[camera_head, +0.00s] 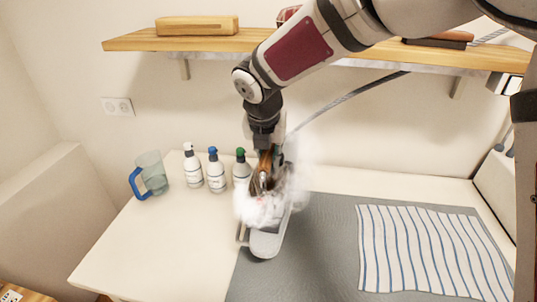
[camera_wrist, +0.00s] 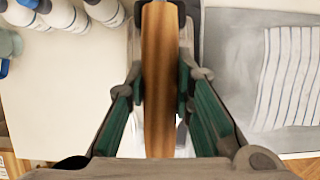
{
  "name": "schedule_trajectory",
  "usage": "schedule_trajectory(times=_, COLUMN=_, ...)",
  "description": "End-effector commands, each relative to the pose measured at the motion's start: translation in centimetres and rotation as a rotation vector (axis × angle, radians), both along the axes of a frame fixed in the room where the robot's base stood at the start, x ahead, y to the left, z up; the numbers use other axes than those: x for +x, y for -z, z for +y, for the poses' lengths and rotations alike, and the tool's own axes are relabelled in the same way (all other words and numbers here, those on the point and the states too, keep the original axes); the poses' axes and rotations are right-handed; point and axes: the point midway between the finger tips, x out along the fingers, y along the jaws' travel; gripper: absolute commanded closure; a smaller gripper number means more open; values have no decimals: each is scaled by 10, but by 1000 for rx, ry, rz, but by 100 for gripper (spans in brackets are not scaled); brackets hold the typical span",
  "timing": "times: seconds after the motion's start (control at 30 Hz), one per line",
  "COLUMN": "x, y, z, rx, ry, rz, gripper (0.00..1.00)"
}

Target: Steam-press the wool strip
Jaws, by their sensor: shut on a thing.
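My gripper (camera_head: 264,178) is shut on the brown wooden handle (camera_wrist: 160,85) of the steam iron, with one green-sided finger on each side of it in the wrist view. White steam (camera_head: 262,208) surrounds the iron in the head view and hides most of its body. A pale grey, rounded piece (camera_head: 266,245) shows below the steam at the mat's left edge; I cannot tell whether it is the iron or a rest under it. A white cloth with blue stripes (camera_head: 430,250) lies flat on the grey mat (camera_head: 318,262) to the right. I cannot make out a separate wool strip.
Three bottles with white (camera_head: 192,166), blue (camera_head: 216,170) and green (camera_head: 241,168) caps stand just left of my gripper. A jug with a blue handle (camera_head: 152,172) is farther left. A shelf (camera_head: 215,41) runs above. The table's front left (camera_head: 150,245) is clear.

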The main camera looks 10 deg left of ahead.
Motion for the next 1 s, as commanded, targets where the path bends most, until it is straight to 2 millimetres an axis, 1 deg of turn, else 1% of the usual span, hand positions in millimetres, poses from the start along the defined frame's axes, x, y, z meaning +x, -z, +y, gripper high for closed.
schedule_trajectory(times=0.1, x=7, y=-2, z=1, rx=4, ry=1, rz=-7, gripper=100)
schedule_trajectory(times=1.0, x=39, y=-3, z=3, rx=4, ry=1, rz=-8, gripper=100)
